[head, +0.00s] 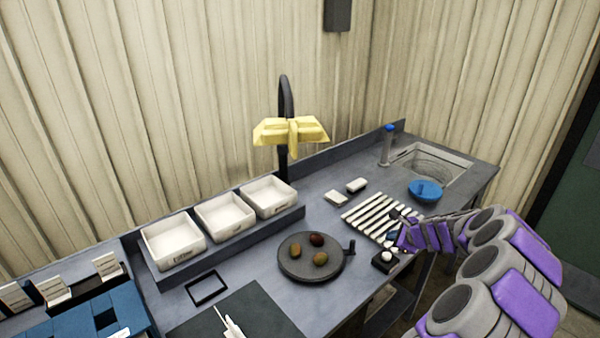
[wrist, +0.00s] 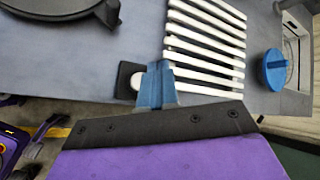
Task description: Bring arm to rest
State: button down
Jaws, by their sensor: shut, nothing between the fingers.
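My arm reaches in from the right in the head view, with its purple and grey links over the bench's front edge. My gripper (head: 392,236) is above the bench near the front end of the white slatted rack (head: 372,211). In the wrist view my gripper (wrist: 158,82) shows as two blue fingers, shut together with nothing between them. Behind the fingers is a small black block with a round white knob (wrist: 136,82), also visible in the head view (head: 387,256). I cannot tell whether the fingers touch it.
A round dark turntable (head: 295,270) holds three potatoes. White bins (head: 172,241) stand on a raised shelf at the back left. A yellow-shaded lamp (head: 290,131) rises behind. Bench space between turntable and rack is clear.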

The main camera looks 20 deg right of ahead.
jog(key=a+r+n+g+y, duration=0.1)
jog(key=a+r+n+y, duration=0.4)
jog(key=a, duration=1)
jog(key=s+a+r+n+g, duration=0.2)
jog(key=s+a+r+n, duration=0.25)
jog(key=a, duration=0.45)
jog(key=s+a+r+n+g, duration=0.25)
jog(key=s+a+n, duration=0.25)
jog(key=a, duration=0.4)
jog(key=s+a+r+n+g+h, duration=0.1)
jog(key=s+a+n, duration=0.2)
jog(key=s, duration=0.4)
jog(key=s+a+n+g+h, duration=0.1)
jog(key=s+a+n+g, duration=0.2)
jog(key=s, duration=0.5)
jog(key=s+d+n+h, duration=0.1)
jog(key=s+n, duration=0.1)
jog(key=s, duration=0.6)
jog(key=s+d+n+g+h, duration=0.1)
jog(key=s+n+h, duration=0.1)
jog(key=s, duration=0.7)
jog(key=shift+d+f+n+h, duration=0.3)
jog(key=shift+f+n, duration=0.1)
jog(key=shift+n, duration=0.45)
